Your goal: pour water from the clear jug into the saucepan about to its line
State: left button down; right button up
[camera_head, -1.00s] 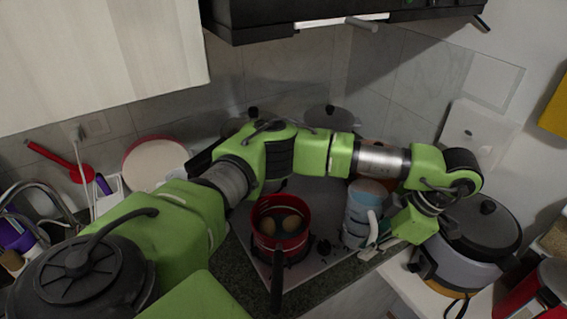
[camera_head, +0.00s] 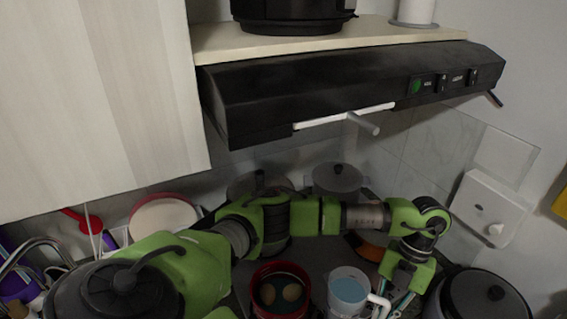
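The red saucepan (camera_head: 255,296) is at the bottom centre, with two brown eggs (camera_head: 279,291) and some bluish water in it. Its lower part is cut off by the frame. The clear jug (camera_head: 348,297) is just right of the saucepan and holds light blue water. Its white handle (camera_head: 380,303) points to the right. My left gripper (camera_head: 393,297) reaches down from above, with its fingers beside the handle. Whether they are closed around it is unclear at this size. The jug's base is hidden below the frame. My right gripper is out of view.
A lidded grey pot (camera_head: 338,180) stands behind my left arm. A large cooker (camera_head: 482,296) is at the right. The black range hood (camera_head: 340,90) hangs above the back. A red-rimmed plate (camera_head: 163,219) and a red ladle (camera_head: 82,219) are at the left.

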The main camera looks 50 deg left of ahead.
aim_at(375, 301)
pick_arm(q)
jog(key=shift+r, duration=0.15)
jog(key=shift+r, duration=0.1)
jog(key=shift+s+a+r+t+h+p, duration=0.1)
jog(key=shift+a+r+t+h+p, duration=0.15)
jog(key=shift+r+h+p, duration=0.35)
jog(key=shift+s+a+r+m+t+h, duration=0.1)
jog(key=shift+s+a+r+t+h, duration=0.15)
jog(key=shift+r+h, duration=0.3)
jog(key=shift+s+a+r+m+t+h, duration=0.1)
jog(key=shift+a+r+t+h, duration=0.15)
jog(key=shift+a+r+h, duration=0.25)
jog(key=shift+s+a+r+m+t+h, duration=0.15)
jog(key=shift+s+r+t+h, duration=0.1)
jog(key=shift+r+h, duration=0.3)
jog(key=shift+w, duration=0.15)
jog(key=shift+a+h, duration=0.1)
jog(key=shift+h, duration=0.2)
